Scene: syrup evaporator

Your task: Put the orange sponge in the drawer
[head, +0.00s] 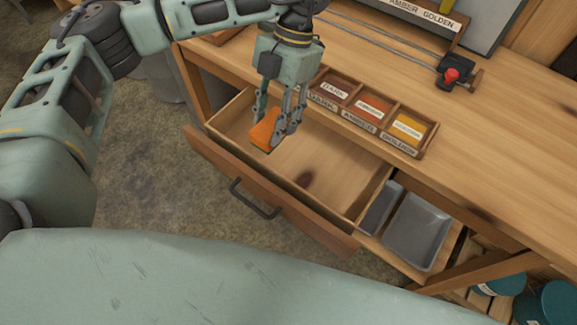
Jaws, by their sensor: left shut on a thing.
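The orange sponge (265,130) is held in my left gripper (280,126), whose fingers point down and are shut on it. The sponge is tilted and appears over the left part of the open drawer (322,176). I cannot tell whether it touches the drawer floor. The wooden drawer is pulled out from the workbench, its front panel and dark handle (254,199) toward me. The drawer floor that shows is bare apart from a dark knot in the wood. My right gripper is not in view.
A wooden tray (432,140) with labelled dark, amber and golden compartments sits on the bench edge behind the drawer. Grey metal pans (417,231) lie on a shelf right of the drawer. A red-knobbed clamp (452,76) stands at the back. Teal containers (552,301) are at lower right.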

